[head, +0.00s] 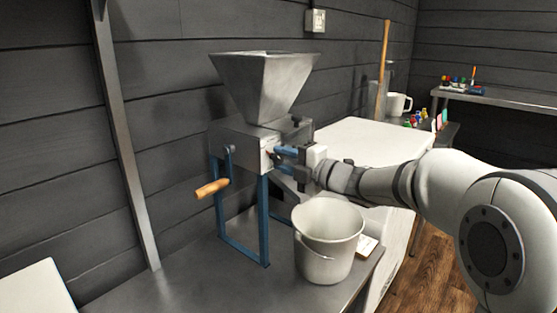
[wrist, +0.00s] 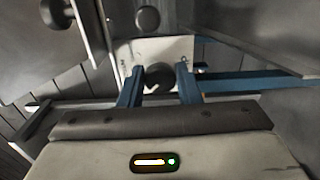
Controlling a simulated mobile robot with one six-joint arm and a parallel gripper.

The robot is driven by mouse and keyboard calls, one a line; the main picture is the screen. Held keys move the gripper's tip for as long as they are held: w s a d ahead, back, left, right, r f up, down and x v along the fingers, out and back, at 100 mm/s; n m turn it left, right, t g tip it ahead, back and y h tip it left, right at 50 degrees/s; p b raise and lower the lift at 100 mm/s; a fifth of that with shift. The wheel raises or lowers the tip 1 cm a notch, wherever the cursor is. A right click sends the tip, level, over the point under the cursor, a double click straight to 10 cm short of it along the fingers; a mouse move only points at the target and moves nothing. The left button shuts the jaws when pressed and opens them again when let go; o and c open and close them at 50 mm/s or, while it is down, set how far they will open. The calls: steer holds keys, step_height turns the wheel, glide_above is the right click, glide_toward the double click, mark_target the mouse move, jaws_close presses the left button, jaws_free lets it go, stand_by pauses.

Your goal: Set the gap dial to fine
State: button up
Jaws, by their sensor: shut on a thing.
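The grain mill has a steel hopper (head: 262,85) on a grey body on a blue stand. The gap dial is a dark round knob (wrist: 160,76) on a white plate (wrist: 150,50) on the mill's face. My gripper (wrist: 158,82) has its two blue fingers on either side of the knob, shut on it. In the head view my gripper (head: 279,156) reaches the mill's face from the right, and its fingers hide the knob. Marks on the plate are too small to read, so I cannot tell the setting.
A wooden crank handle (head: 212,188) sticks out at the mill's left. A pale bucket (head: 328,240) stands on the dark bench below my gripper. A white chest (head: 365,140) is behind my arm. A white jug (head: 397,104) stands farther back.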

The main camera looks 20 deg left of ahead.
steer(key=o, duration=0.7)
steer(key=shift+w+d, duration=0.15)
steer(key=shift+d, duration=0.05)
steer(key=shift+o, duration=1.3)
steer(key=shift+a, duration=0.1)
steer(key=p+v, duration=0.1)
steer(key=v, duration=0.7)
steer(key=shift+p, duration=0.3)
